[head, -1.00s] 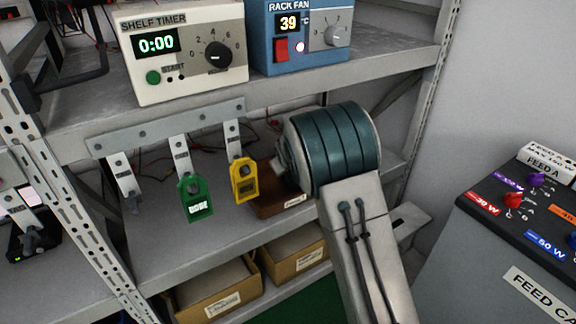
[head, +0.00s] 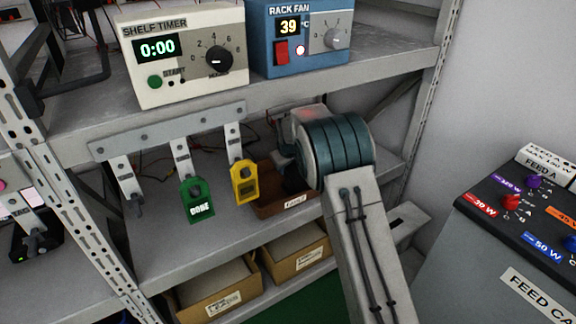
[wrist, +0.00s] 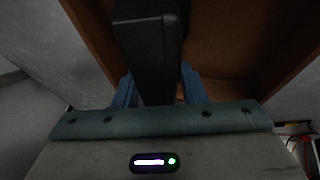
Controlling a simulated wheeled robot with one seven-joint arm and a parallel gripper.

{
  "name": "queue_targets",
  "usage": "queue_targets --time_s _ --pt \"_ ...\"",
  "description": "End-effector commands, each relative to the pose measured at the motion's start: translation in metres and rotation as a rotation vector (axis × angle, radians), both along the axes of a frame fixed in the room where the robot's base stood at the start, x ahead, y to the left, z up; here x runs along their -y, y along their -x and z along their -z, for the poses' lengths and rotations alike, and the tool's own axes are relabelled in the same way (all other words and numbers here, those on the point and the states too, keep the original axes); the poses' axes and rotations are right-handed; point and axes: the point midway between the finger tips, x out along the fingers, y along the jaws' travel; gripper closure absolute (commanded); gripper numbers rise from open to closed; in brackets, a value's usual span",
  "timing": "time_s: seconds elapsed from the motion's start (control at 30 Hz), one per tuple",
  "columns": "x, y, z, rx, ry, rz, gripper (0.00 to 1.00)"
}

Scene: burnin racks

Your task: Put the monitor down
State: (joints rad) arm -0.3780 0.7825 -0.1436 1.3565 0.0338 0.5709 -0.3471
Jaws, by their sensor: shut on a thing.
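The monitor is a black block (wrist: 150,45) in the wrist view, held between my gripper's blue fingers (wrist: 160,88). My gripper is shut on it. Its far end is over or inside a brown open tray (wrist: 95,35); I cannot tell whether it touches the floor of the tray. In the head view the tray (head: 270,209) sits on the middle shelf with a white label on its front. My wrist covers the fingers there, and only a dark patch shows over the tray.
A green tag (head: 198,198) and a yellow tag (head: 245,182) hang on hooks left of the tray. The shelf timer (head: 185,55) and rack fan box (head: 300,38) stand on the shelf above. Cardboard bins (head: 220,290) are below. A feed cabinet (head: 480,250) stands at right.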

Motion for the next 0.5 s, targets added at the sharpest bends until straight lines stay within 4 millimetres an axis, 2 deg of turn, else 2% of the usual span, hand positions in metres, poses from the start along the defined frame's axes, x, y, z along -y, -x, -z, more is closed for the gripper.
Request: queue_targets --time_s 0.1,0.13,0.2,0.5 --pt "0.0000 -0.0002 0.0031 0.001 0.000 0.000 1.00" --pt "0.0000 0.0000 0.0030 0.000 0.000 0.000 0.57" --pt "0.0001 0.0001 0.0025 0.000 0.000 0.000 0.41" --pt "0.0000 0.0000 0.0008 0.001 -0.001 0.000 0.41"
